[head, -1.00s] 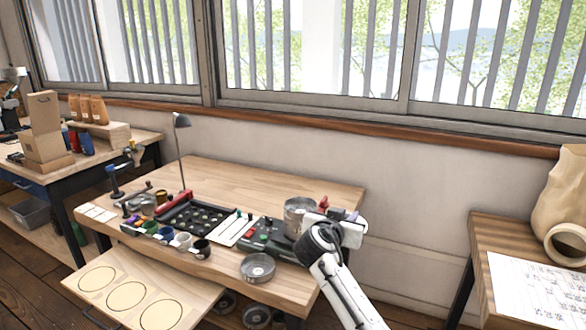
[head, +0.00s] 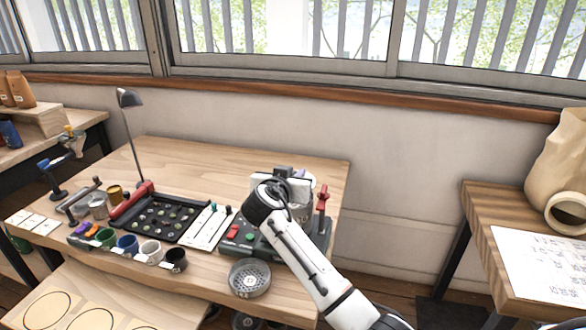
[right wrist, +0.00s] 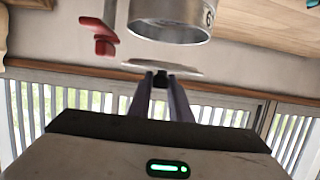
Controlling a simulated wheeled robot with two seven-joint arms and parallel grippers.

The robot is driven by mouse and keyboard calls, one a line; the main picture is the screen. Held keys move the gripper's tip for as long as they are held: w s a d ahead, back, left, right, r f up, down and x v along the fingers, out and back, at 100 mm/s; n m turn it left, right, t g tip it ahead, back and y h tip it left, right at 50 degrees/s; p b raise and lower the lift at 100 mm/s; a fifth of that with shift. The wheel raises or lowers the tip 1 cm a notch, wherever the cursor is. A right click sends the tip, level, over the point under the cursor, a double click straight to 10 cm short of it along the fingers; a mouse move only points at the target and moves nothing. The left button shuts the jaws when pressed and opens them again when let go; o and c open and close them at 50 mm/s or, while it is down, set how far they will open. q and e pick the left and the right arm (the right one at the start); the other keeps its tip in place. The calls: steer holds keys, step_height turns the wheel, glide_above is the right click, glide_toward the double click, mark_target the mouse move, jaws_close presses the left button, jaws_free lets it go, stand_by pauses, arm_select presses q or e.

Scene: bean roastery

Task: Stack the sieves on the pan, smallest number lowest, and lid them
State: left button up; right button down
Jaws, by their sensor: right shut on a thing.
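My right gripper (head: 290,180) is above the shaker machine on the workbench. In the right wrist view it is shut on a thin pale disc, the lid (right wrist: 185,67), its fingers (right wrist: 163,85) meeting at the lid's middle. A round metal sieve (right wrist: 172,22) with a digit on its side is close to the lid, with a small gap between them. That view is upside down, so the lid hangs just above the sieve. In the head view my gripper and arm partly hide the metal stack (head: 303,211); its layers cannot be told. My left gripper is out of view.
A red lever (head: 322,198) stands right beside the stack. A round perforated metal dish (head: 250,279) sits at the bench's front edge. Several small cups (head: 128,246), a black bean tray (head: 160,212) and a lamp (head: 128,98) are to the left. The bench's back is clear.

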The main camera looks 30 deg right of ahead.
step_height(320, 180, down, 3)
steer(key=shift+r+b, duration=0.1)
steer(key=shift+b, duration=0.7)
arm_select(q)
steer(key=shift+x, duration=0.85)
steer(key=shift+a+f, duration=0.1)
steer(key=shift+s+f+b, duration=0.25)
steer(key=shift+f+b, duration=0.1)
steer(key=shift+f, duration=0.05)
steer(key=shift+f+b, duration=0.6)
arm_select(e)
steer(key=shift+f, duration=0.75)
steer(key=c, duration=1.9)
jaws_free()
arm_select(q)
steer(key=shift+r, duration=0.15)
arm_select(e)
steer(key=shift+s+a, duration=0.1)
steer(key=shift+a, duration=0.05)
